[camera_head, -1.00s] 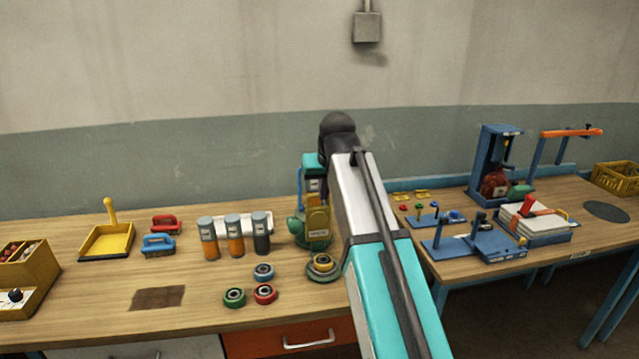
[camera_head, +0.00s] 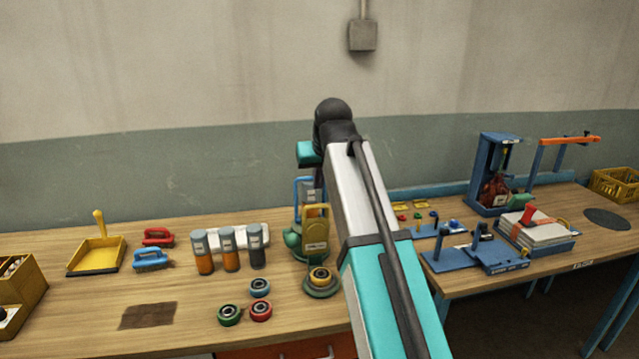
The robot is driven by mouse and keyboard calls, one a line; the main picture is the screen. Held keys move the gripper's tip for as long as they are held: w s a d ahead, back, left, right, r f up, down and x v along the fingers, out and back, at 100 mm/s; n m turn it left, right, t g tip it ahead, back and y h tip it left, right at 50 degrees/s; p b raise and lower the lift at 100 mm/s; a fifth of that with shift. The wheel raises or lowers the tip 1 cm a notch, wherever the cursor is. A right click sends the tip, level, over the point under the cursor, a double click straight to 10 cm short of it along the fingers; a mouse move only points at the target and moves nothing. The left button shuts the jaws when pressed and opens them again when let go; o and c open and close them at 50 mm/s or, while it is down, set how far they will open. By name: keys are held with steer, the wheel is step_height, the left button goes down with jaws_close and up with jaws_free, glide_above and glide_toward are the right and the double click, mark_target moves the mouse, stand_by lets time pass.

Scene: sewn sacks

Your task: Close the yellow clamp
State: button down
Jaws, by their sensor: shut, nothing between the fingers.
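A yellow labelled piece with a handle (camera_head: 316,230) stands just below the wrist, partly behind my arm.
On the left bench are a yellow dustpan (camera_head: 96,256), red (camera_head: 157,237) and blue (camera_head: 153,260) brushes, three jars (camera_head: 229,249) and several ringed rollers (camera_head: 260,309). A blue press (camera_head: 493,170) and an orange-armed frame (camera_head: 568,139) stand on the right bench.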

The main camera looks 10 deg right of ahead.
steer(key=shift+p+x, duration=1.15)
steer(key=shift+x, duration=3.4)
steer(key=shift+s+f, duration=0.15)
steer(key=shift+s, duration=0.05)
